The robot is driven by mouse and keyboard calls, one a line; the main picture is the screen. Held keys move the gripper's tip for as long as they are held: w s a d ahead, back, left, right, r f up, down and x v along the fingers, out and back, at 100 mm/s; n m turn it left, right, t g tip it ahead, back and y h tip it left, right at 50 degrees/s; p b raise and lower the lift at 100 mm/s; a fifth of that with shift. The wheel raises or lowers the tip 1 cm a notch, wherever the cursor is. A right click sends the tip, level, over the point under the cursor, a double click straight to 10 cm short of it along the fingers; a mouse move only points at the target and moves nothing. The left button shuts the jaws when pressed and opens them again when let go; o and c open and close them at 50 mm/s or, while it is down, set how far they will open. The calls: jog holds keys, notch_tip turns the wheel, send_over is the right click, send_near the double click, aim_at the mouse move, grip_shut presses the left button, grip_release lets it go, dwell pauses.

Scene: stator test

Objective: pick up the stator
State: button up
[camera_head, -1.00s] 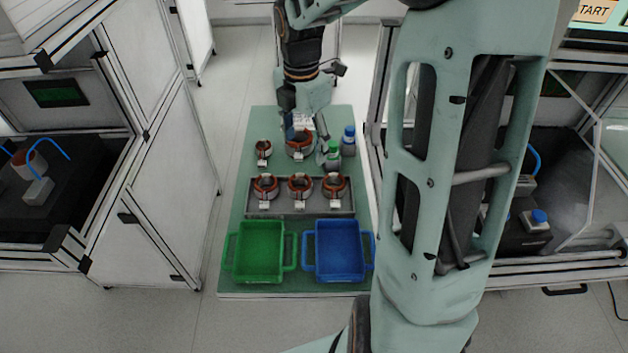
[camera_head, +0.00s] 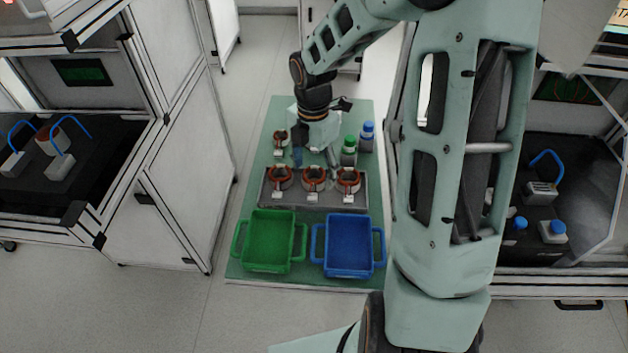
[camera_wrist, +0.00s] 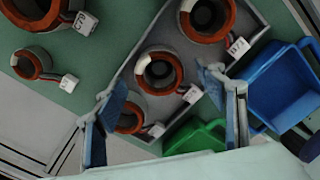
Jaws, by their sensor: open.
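Three copper-and-grey stators with white tags stand in a row on a grey tray (camera_head: 296,206): left (camera_head: 279,178), middle (camera_head: 313,178) and right (camera_head: 348,179). The wrist view shows the middle stator (camera_wrist: 160,72) and its neighbours (camera_wrist: 127,115) and (camera_wrist: 207,18) on the tray. My gripper (camera_head: 315,162) is open and empty above the table, just behind the tray row. In the wrist view its fingers (camera_wrist: 165,105) are spread, with tray stators beyond them. A small stator (camera_head: 281,138) and a larger one (camera_wrist: 35,12) stand off the tray; my gripper hides the larger in the head view.
A green bin (camera_head: 268,240) and a blue bin (camera_head: 348,245) stand at the table's (camera_head: 243,200) front. A green-capped bottle (camera_head: 348,150) and a blue-capped bottle (camera_head: 367,136) stand close right of my gripper. Cabinets flank the table.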

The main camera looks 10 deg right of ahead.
jog(key=shift+f, duration=0.8)
jog(key=shift+c, duration=0.7)
jog(key=c, duration=1.4)
jog(key=shift+c, duration=0.2)
jog(key=shift+r, duration=0.2)
